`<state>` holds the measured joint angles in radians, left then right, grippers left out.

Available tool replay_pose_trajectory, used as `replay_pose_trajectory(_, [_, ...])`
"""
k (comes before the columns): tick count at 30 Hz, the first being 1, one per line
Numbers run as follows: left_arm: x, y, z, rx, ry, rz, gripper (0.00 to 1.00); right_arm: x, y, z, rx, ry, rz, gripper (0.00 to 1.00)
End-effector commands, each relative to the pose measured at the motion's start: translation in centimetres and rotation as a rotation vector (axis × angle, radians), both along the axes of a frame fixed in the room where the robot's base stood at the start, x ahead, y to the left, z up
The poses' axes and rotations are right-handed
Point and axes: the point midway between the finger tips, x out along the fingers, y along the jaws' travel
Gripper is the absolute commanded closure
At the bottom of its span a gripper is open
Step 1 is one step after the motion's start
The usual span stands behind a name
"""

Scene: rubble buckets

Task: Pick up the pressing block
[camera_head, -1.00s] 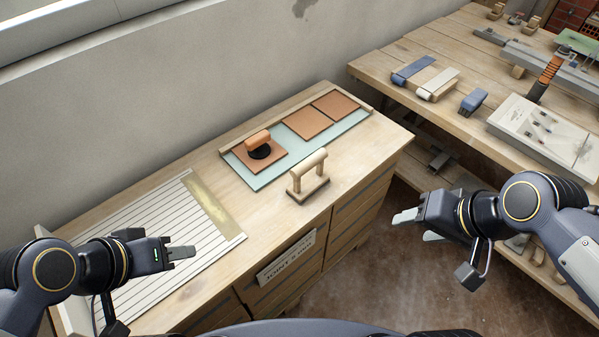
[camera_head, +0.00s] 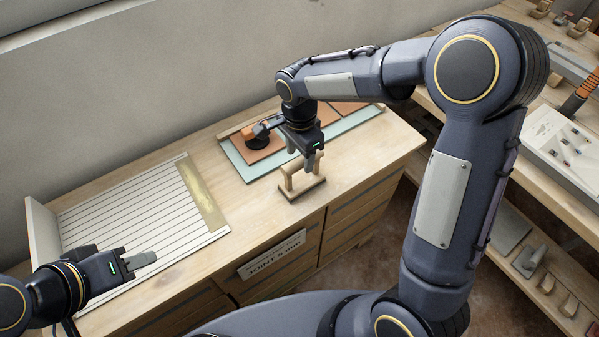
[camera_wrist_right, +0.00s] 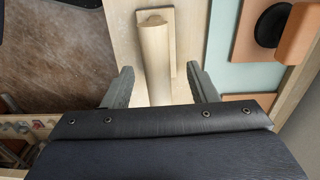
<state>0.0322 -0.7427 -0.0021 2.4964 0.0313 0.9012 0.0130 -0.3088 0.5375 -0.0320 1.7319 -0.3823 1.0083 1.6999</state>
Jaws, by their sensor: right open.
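The pressing block (camera_head: 302,190) is a wooden base with two posts and a round handle bar, standing near the front edge of the bench. My right gripper (camera_head: 301,166) is above it, pointing down, open. In the right wrist view the block's handle (camera_wrist_right: 155,58) lies between the two spread fingers of the right gripper (camera_wrist_right: 162,88), with a gap on each side. The right gripper covers part of the handle in the head view. My left gripper (camera_head: 142,258) is over the slatted board at lower left, holding nothing visible; its finger gap is not clear.
Behind the block lies a pale blue mat (camera_head: 240,163) with terracotta tiles and an orange-handled suction tool (camera_head: 252,137). A white slatted board (camera_head: 135,215) lies left on the bench. A second bench (camera_head: 430,118) with tools stands at right, partly hidden by my right arm.

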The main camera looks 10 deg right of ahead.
Motion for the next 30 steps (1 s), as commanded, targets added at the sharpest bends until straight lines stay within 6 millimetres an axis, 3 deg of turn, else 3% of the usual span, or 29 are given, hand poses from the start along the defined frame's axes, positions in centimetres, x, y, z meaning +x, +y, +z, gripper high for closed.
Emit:
replay_pose_trajectory(10, [0.0,0.0,0.4,0.0,0.0,0.0,0.64,-0.2,-0.4,-4.7,0.001,0.003,0.001,0.47])
replay_pose_trajectory(20, [0.0,0.0,0.4,0.0,0.0,0.0,0.64,-0.2,-0.4,-5.3,0.002,0.0,0.002,0.49])
replay_pose_trajectory(30, [0.0,0.0,0.4,0.0,0.0,0.0,0.64,-0.2,-0.4,-5.3,0.002,0.0,0.002,0.93])
